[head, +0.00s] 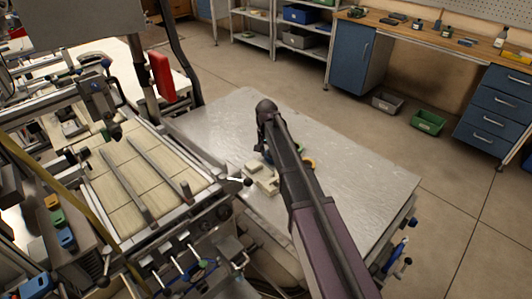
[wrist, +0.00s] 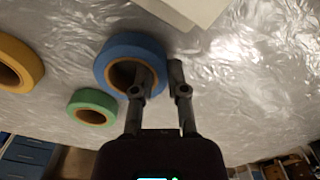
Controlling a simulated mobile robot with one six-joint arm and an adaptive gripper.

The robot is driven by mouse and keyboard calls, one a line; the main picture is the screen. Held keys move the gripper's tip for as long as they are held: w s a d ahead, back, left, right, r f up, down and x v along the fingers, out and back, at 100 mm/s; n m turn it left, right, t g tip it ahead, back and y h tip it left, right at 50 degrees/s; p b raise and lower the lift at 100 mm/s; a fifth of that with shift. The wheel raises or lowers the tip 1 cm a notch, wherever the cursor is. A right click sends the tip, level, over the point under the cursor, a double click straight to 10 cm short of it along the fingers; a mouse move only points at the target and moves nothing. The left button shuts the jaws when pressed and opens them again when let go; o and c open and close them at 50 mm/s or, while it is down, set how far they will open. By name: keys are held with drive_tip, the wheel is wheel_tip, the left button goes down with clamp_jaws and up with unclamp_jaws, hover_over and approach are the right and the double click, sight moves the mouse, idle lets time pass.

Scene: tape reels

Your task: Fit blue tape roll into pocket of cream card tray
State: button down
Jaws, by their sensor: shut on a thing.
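The blue tape roll (wrist: 112,58) lies flat on the metal-topped table in the wrist view. My gripper (wrist: 159,66) is shut on its right wall, with one finger in the roll's hole and the other outside. Whether the roll is lifted, I cannot tell. The cream card tray (wrist: 198,8) shows only in part at the top edge of the wrist view, just beyond the roll. In the head view the tray (head: 262,180) lies on the table left of my arm. My arm hides most of the gripper and roll there.
A yellow tape roll (wrist: 35,67) and a green tape roll (wrist: 92,94) lie to the left in the wrist view. The table (head: 345,160) is bare to the right of my arm. A machine with a slatted bed (head: 125,180) stands close on the left.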

sight(266, 153)
drive_tip(key=shift+r+p, duration=4.65)
drive_tip(key=shift+r, duration=0.1)
drive_tip(key=shift+s, duration=0.1)
